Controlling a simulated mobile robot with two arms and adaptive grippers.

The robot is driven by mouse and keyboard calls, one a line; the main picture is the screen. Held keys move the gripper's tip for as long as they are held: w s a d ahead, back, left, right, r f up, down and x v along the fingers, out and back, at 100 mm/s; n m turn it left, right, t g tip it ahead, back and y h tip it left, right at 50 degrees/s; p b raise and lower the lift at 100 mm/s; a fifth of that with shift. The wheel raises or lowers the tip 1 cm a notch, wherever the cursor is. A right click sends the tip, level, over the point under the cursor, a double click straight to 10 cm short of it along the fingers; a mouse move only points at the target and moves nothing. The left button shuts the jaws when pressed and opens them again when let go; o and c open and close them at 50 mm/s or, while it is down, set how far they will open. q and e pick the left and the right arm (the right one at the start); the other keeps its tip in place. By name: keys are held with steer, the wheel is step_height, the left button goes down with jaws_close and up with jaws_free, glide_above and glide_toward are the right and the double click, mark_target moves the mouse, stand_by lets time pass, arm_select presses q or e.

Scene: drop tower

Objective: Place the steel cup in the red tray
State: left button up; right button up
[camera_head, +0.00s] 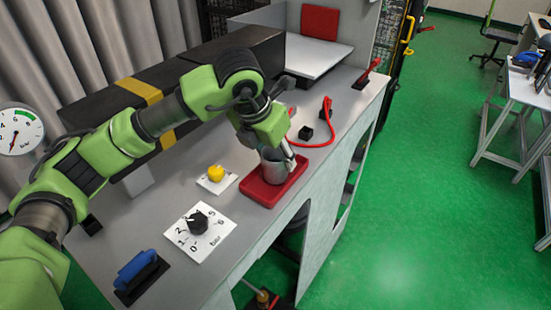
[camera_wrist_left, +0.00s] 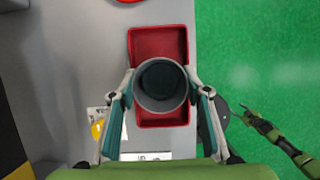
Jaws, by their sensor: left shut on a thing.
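The steel cup (camera_head: 271,171) is grey, upright and empty-looking, and it is over the red tray (camera_head: 263,194) near the counter's right edge. My left gripper (camera_head: 283,160) is shut on the cup from above, one finger on each side. In the left wrist view the cup (camera_wrist_left: 163,106) sits between the fingers, within the tray's width, with bare tray (camera_wrist_left: 158,42) beyond it. I cannot tell whether the cup's base touches the tray floor. My right gripper (camera_wrist_left: 246,112) seems to show small at the right of the wrist view, its jaws unclear.
A yellow knob (camera_head: 216,172), a black dial (camera_head: 197,222) on a white plate and a blue handle (camera_head: 136,268) stand left of the tray. A red hose (camera_head: 321,141) lies behind it. A long black box (camera_head: 105,108) with yellow bands fills the back left.

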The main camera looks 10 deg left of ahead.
arm_select(q)
steer(key=shift+w+f, duration=0.1)
steer(key=shift+f, duration=0.25)
steer(key=shift+f, duration=0.15)
steer(key=o, duration=1.2)
steer(key=shift+o, duration=0.2)
